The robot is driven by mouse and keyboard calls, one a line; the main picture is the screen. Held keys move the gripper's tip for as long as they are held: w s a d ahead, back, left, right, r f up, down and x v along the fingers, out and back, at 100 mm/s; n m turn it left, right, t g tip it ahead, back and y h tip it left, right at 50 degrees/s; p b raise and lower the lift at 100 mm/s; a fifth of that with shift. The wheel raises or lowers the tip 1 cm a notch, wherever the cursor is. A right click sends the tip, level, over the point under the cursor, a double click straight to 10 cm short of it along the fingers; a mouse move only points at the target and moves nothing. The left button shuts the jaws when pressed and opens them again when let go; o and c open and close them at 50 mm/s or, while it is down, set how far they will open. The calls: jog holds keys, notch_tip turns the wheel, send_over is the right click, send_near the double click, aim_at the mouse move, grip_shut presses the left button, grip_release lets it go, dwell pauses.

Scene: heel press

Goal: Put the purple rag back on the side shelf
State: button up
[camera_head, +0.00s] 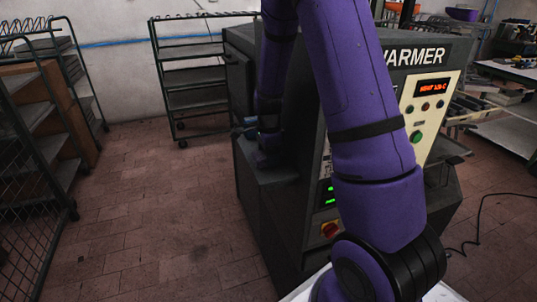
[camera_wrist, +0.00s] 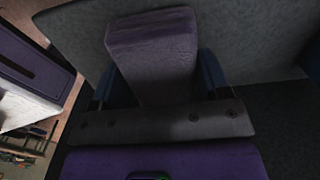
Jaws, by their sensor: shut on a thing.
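The purple rag (camera_wrist: 152,55) is a thick, flat, dull purple block in the wrist view. It sits between the two blue fingers of my gripper (camera_wrist: 158,78), which is shut on it. A grey surface lies behind the rag; I cannot tell whether they touch. In the head view my gripper (camera_head: 256,145) is low against the left side of the dark machine, just above the side shelf (camera_head: 262,180). The rag is not clearly told apart from my purple arm there. The shelf's right part is hidden in shadow and behind my arm.
The dark warmer machine (camera_head: 245,45) with a lit control panel (camera_head: 428,105) fills the middle right. A wire rack (camera_head: 195,75) stands at the back wall, and a shelf cart (camera_head: 40,130) at the left. The tiled floor (camera_head: 150,200) between them is clear.

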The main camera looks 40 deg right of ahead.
jog(key=shift+f, duration=0.1)
jog(key=o, duration=0.8)
jog(key=s+a+r+n+t, duration=0.1)
jog(key=s+a+r+n, duration=0.15)
jog(key=r, duration=0.75)
jog(key=s+a+r+n, duration=0.2)
jog(key=s+r+n, duration=0.1)
jog(key=r, duration=0.7)
jog(key=shift+s+a+r+n+t, duration=0.7)
jog(key=shift+s+a+r+n, duration=0.8)
jog(key=shift+s+n, duration=1.55)
jog(key=shift+s+a+r+n+t, duration=0.7)
jog(key=shift+s+a+r+n, duration=1.1)
jog(key=shift+s, duration=2.15)
jog(key=shift+s+a+r+n+t, duration=0.7)
jog(key=shift+s+a+r+n, duration=0.4)
jog(key=shift+s+n, duration=2.15)
